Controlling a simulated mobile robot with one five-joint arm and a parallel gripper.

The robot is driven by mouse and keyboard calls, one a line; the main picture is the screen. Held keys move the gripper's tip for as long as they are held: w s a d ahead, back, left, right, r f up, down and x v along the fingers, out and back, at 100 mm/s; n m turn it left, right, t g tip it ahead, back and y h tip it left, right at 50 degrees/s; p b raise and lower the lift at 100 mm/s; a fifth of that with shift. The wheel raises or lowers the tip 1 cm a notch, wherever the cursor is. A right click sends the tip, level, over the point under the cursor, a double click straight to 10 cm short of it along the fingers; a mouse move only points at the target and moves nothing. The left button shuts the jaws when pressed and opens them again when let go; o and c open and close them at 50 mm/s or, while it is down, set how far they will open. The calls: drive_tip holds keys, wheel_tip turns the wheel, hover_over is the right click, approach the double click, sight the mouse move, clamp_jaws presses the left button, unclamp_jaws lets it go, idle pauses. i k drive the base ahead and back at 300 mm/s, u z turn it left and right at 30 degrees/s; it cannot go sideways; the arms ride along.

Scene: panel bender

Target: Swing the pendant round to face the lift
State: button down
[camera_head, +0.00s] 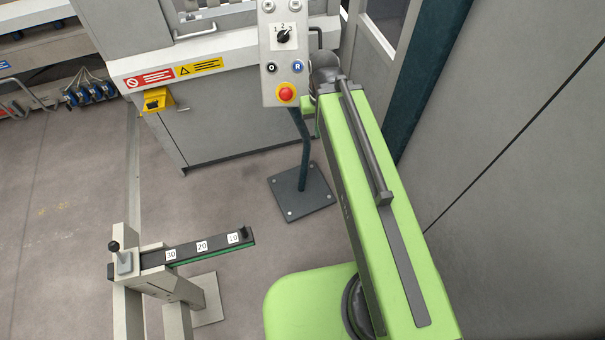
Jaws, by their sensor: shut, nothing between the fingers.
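The pendant (284,60) is a grey control box at the top centre, with a rotary switch marked with numbers, small round buttons and a red emergency stop on a yellow ring. Its button face is turned toward my camera. A dark bar handle (318,37) sticks out on its right side. It stands above a dark post on a square floor plate (301,193). My green arm reaches up to just right of the pendant. My gripper (324,73) is at the arm's far end, below the handle, small and partly hidden; it is shut and empty. I cannot pick out the lift.
A gauge arm (205,247) marked 30, 20, 10 juts out at the lower left. A grey wall panel (520,180) closes the right side. The floor (60,220) is clear at left.

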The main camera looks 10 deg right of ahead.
sight(282, 16)
drive_tip(key=u, duration=0.75)
drive_tip(key=i, duration=0.55)
drive_tip(key=u, duration=1.35)
drive_tip(key=i, duration=0.4)
drive_tip(key=k, duration=0.4)
drive_tip(key=z, duration=0.05)
